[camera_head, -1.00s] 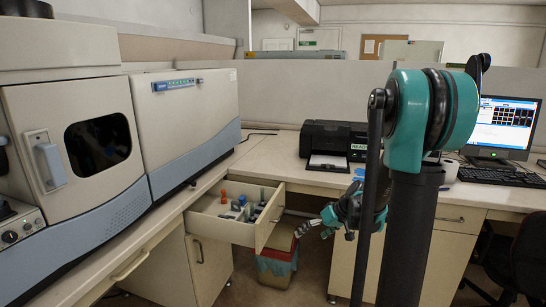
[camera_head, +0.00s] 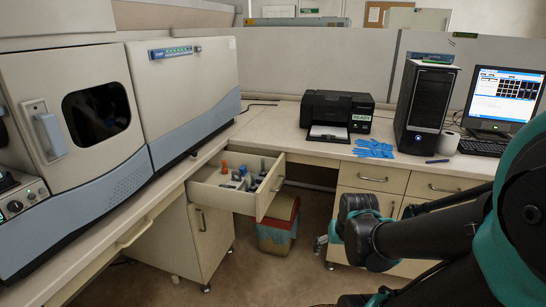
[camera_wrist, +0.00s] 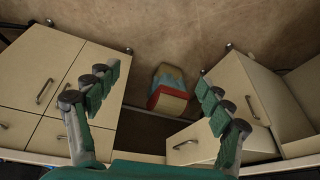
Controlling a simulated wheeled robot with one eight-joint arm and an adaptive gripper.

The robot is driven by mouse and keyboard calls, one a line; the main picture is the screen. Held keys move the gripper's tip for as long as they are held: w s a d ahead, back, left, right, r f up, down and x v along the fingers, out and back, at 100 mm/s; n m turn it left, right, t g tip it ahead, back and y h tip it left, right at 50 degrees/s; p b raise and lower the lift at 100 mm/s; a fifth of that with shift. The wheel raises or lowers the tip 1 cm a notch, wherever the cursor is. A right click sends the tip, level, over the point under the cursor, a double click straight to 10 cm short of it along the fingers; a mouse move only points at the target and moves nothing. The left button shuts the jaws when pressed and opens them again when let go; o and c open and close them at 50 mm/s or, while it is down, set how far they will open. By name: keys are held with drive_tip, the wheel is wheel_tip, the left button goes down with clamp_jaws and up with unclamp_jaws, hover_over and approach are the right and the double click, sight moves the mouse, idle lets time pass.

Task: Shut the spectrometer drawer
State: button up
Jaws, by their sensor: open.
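The spectrometer drawer (camera_head: 270,194) stands pulled out under the left counter in the head view, with several small bottles and items inside, one with an orange top. The spectrometer (camera_head: 195,90) sits on the counter above it. In the wrist view the drawer front (camera_wrist: 200,143), with its handle, shows at the lower right, partly behind a finger. My gripper (camera_wrist: 157,97) is open and empty, its two jointed fingers spread wide and apart from the drawer. In the head view my arm reaches in from the right; I cannot make out the fingertips there.
Cabinets with drawers (camera_head: 372,180) stand to the right. A printer (camera_head: 337,115), blue gloves (camera_head: 374,148), a computer tower (camera_head: 424,100) and a monitor (camera_head: 503,100) are on the back counter.

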drive_tip(key=w+a+r+m+y, duration=0.1)
drive_tip(key=w+m, duration=0.2)
drive_tip(key=w, duration=0.2)
drive_tip(key=w+a+r+m+y, duration=0.1)
drive_tip(key=w+a+m, duration=0.1)
drive_tip(key=w+m, duration=0.2)
drive_tip(key=w+a+r+m+g+y, duration=0.1)
drive_tip(key=w+a+m+y, duration=0.1)
drive_tip(key=w, duration=0.5)
drive_tip(key=shift+w+a+m, duration=0.1)
drive_tip(key=shift+a+m, duration=0.15)
drive_tip(key=shift+m, duration=0.45)
drive_tip(key=c, duration=1.4)
drive_tip(key=w+a+m+y, duration=0.1)
drive_tip(key=w+m, duration=0.2)
drive_tip(key=w, duration=0.2)
drive_tip(key=w+a+f+m+y, duration=0.1)
drive_tip(key=w+m+y, duration=0.1)
drive_tip(key=w, duration=0.3)
drive_tip(key=w+m+y, duration=0.1)
drive_tip(key=w+m, duration=0.4)
drive_tip(key=shift+w+a+f, duration=0.15)
drive_tip(key=shift+a+f, duration=0.05)
drive_tip(key=shift+a, duration=0.2)
clamp_jaws()
approach(266, 201)
drive_tip(key=shift+x, duration=2.85)
